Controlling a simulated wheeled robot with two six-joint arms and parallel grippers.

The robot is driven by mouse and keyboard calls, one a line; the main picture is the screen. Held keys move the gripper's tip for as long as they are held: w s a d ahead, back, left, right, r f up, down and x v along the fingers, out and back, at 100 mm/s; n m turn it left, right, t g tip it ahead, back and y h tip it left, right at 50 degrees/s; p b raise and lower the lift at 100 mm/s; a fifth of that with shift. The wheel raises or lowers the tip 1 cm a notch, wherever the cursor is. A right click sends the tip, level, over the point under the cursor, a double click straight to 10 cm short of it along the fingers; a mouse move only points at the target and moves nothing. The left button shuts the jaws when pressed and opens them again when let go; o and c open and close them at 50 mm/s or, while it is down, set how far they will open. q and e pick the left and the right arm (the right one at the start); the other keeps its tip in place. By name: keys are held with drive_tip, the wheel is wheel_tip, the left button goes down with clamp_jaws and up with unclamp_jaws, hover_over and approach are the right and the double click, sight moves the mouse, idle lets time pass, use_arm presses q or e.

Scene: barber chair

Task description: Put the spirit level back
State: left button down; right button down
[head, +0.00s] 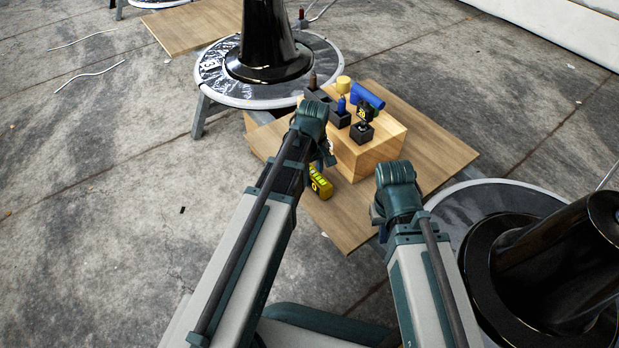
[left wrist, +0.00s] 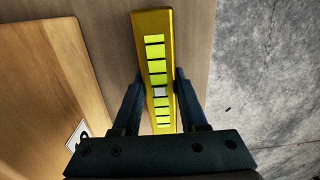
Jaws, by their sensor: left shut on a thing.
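The spirit level (head: 320,183) is a yellow bar with bright green windows. It shows beside the wooden block, low over the wooden board, partly hidden by my left arm. In the left wrist view the level (left wrist: 154,50) runs lengthwise between both fingers of my left gripper (left wrist: 160,88), which is shut on it. In the head view my left gripper (head: 326,160) is mostly hidden behind its wrist. I cannot tell if the level touches the board. My right gripper (head: 380,216) is right of the level, its fingers hidden by its own wrist.
A wooden block (head: 385,146) stands on the board (head: 435,150), with dark holders (head: 361,133) and tools with blue and yellow parts on top. Round chair bases stand behind (head: 210,75) and at right (head: 470,205). Concrete floor at left is mostly open.

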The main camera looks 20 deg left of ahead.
sight(313, 172)
use_arm(q)
drive_tip(key=shift+r, duration=0.1)
drive_tip(key=c, duration=0.9)
unclamp_jaws()
drive_tip(key=shift+f, duration=0.2)
drive_tip(key=o, duration=0.5)
drive_tip(key=shift+c, duration=0.2)
drive_tip(key=shift+r, duration=0.1)
wheel_tip(313, 172, up, 12)
drive_tip(key=p, duration=1.2)
drive_tip(key=s+d+m+y, duration=0.1)
drive_tip(key=s+d+m, duration=0.9)
drive_tip(key=s+m, duration=0.4)
drive_tip(key=shift+d+r, duration=0.15)
drive_tip(key=shift+r, duration=0.05)
